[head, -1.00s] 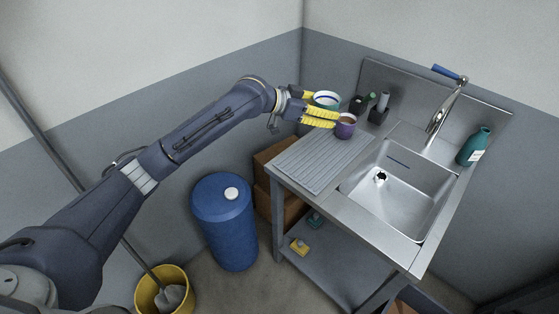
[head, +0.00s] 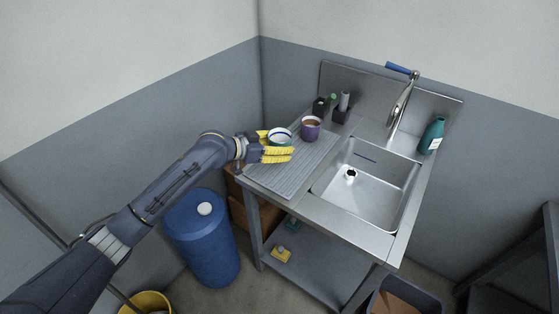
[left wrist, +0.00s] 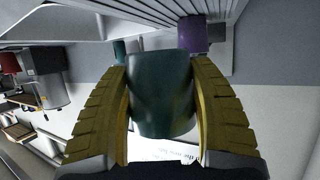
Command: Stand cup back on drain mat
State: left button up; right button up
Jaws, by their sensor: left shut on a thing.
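A teal cup (left wrist: 162,95) with a pale rim and a blue ring inside stands upright between the yellow fingers of my left gripper (left wrist: 163,105). In the head view the cup (head: 280,134) shows its open top, and my left gripper (head: 276,147) is shut on its sides. The grey ridged drain mat (head: 290,177) lies on the counter left of the sink. The cup is at the mat's back left part; I cannot tell whether its base touches the mat. My right gripper is not in view.
A purple cup (head: 311,129) with brown contents stands close by, right of the held cup. A dark caddy (head: 340,115) with brushes is behind it. The sink basin (head: 372,182) is to the right, with a tap (head: 402,98) and a teal bottle (head: 432,136). The mat's front is clear.

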aim_at(280, 168)
pick_arm(q)
jog(key=shift+f, duration=3.25)
jog(key=shift+f, duration=0.1)
jog(key=o, duration=1.4)
jog(key=shift+o, duration=0.2)
jog(key=shift+a, duration=0.1)
jog(key=v, duration=1.2)
